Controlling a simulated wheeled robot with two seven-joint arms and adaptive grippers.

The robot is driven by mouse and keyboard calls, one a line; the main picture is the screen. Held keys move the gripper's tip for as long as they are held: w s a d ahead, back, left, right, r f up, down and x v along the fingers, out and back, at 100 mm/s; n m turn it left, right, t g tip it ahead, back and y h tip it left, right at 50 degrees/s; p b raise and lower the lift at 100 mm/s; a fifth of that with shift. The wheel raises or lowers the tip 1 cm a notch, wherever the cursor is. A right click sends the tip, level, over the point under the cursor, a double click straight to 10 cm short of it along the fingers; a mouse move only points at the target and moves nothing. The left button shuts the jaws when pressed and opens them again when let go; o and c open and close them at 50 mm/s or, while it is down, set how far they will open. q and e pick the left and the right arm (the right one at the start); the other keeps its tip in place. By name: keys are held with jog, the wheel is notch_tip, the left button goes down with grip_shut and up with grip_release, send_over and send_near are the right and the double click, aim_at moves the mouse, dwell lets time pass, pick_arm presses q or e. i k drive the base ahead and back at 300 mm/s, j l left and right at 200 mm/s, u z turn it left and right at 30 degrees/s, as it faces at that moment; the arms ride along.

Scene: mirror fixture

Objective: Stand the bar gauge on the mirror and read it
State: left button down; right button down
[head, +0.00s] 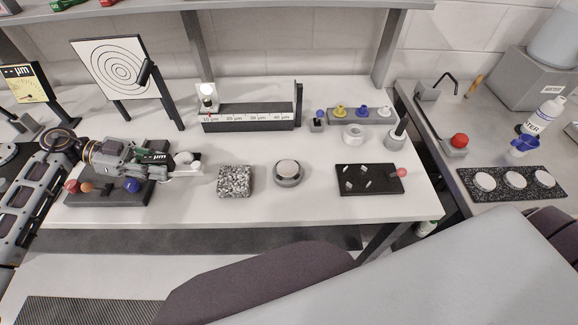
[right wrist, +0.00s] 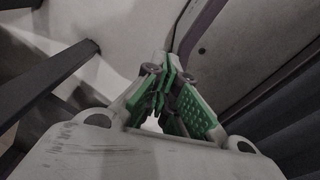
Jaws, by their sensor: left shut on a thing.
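My left gripper (head: 188,168) is in the head view at the left of the bench, over a dark block with coloured balls. It is shut on the bar gauge, whose small dark µm readout (head: 156,157) shows beside the fingers; the rest of the gauge is largely hidden. I cannot read a value on it. The round mirror (head: 287,170) sits on a grey puck-like mount at mid bench, right of the gripper and apart from it. My right gripper (right wrist: 170,85) shows green pads in the right wrist view; its gap is unclear and I see nothing held.
A speckled stone block (head: 235,181) stands between the gripper and the mirror. Behind is a long µm scale box (head: 250,118). A dark tray (head: 368,179) lies to the right. A side bench holds a speckled plate (head: 512,184) with white discs.

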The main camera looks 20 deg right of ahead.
aim_at(287, 167)
jog(key=k+z, duration=0.15)
jog(key=z, duration=0.2)
jog(key=k+z, duration=0.2)
jog(key=z, duration=0.2)
jog(key=k+z, duration=0.15)
jog(key=z, duration=0.2)
